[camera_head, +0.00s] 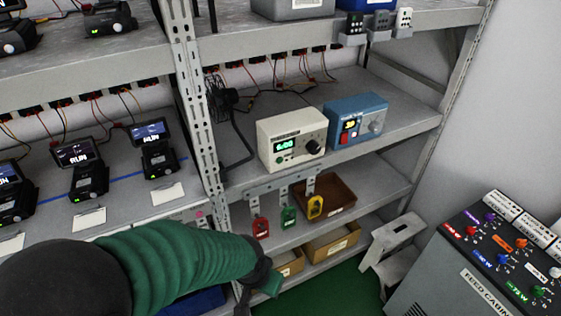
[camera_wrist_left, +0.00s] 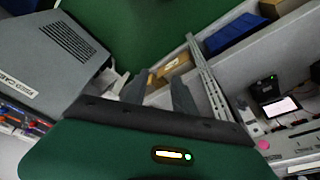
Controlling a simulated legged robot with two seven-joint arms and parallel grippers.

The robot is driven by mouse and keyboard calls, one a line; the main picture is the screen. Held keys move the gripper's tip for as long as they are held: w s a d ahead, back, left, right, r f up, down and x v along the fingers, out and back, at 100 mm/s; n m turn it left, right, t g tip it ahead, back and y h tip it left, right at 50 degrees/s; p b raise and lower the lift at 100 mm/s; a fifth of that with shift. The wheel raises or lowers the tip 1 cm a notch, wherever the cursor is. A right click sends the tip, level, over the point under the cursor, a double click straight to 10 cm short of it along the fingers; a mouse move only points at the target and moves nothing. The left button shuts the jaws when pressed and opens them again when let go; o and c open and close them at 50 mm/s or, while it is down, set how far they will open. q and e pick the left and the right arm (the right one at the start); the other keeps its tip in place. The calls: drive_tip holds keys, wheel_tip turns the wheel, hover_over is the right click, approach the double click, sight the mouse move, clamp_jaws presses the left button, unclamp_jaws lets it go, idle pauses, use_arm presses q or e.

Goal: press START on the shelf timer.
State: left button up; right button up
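A cream box (camera_head: 291,138) with a green lit display and a dark knob stands on the middle shelf. Beside it on the right is a blue box (camera_head: 357,120) with a small lit display, a red switch and a grey knob. I cannot read which of the two is the timer, and no START label is legible. My left gripper (camera_head: 262,276) is low in front of the rack, below and apart from both boxes. In the left wrist view its two dark fingers (camera_wrist_left: 159,88) stand apart with nothing between them. My right gripper is not in view.
Red, green and yellow tags (camera_head: 288,217) hang below the shelf edge. A rack upright (camera_head: 190,95) stands left of the boxes. A grey feed cabinet (camera_head: 470,275) and a light step stool (camera_head: 392,243) are at right. Cardboard boxes (camera_head: 332,243) sit on the bottom shelf.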

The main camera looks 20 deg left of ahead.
use_arm(q)
clamp_jaws()
idle(1.4)
